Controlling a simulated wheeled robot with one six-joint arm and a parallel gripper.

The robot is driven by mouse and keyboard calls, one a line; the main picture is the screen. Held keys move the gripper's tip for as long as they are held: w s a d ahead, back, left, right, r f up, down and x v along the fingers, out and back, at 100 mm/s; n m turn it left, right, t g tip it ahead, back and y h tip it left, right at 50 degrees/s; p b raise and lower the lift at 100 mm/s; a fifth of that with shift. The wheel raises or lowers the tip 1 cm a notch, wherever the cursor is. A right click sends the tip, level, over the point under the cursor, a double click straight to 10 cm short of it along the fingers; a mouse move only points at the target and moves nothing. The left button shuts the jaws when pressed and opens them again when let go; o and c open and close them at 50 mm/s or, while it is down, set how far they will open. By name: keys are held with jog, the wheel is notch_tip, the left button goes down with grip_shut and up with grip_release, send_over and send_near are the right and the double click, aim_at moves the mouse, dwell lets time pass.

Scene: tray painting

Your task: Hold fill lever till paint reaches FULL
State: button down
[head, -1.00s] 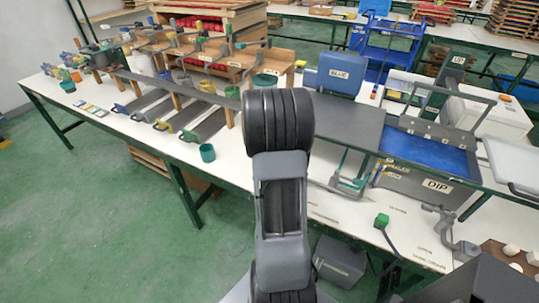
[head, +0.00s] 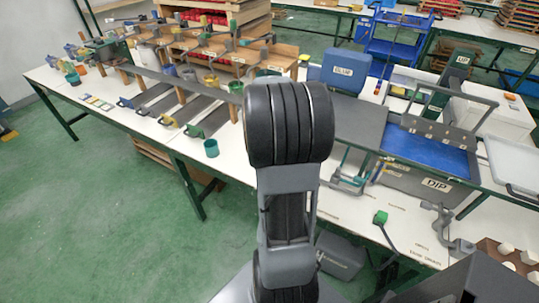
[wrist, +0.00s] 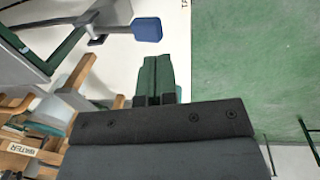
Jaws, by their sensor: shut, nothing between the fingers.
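My gripper (wrist: 156,62) shows green fingers pressed together and empty in the wrist view; in the head view my arm hides it. A blue-tipped lever (wrist: 147,29) on a grey arm lies over the white bench just above and left of the fingers, apart from them. In the head view a tray marked DIP (head: 428,178) has a blue surface inside. A blue tank marked BLUE (head: 343,70) stands left of it. A lever with a green knob (head: 380,217) sits at the bench front. I cannot tell which lever is the fill lever, nor read a FULL mark.
The long white bench (head: 222,172) carries wooden posts and grey strips with coloured handles. A WATER label (wrist: 24,150) shows on wood in the wrist view. Open green floor (head: 95,200) lies in front of the bench.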

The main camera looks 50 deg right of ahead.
jog(key=shift+a+r, duration=0.15)
jog(key=shift+r, duration=0.75)
jog(key=shift+a+r, duration=0.15)
jog(key=shift+r, duration=0.7)
jog(key=s+a+r+m+t, duration=0.1)
jog(key=s+a, duration=0.1)
jog(key=a, duration=1.1)
jog(key=s+a+r+m+t+y, duration=0.1)
jog(key=s+a+r+t, duration=0.1)
jog(key=a, duration=1.1)
jog(key=shift+s+a+r+m, duration=0.15)
jog(key=shift+s+m, duration=0.25)
jog(key=shift+s, duration=0.35)
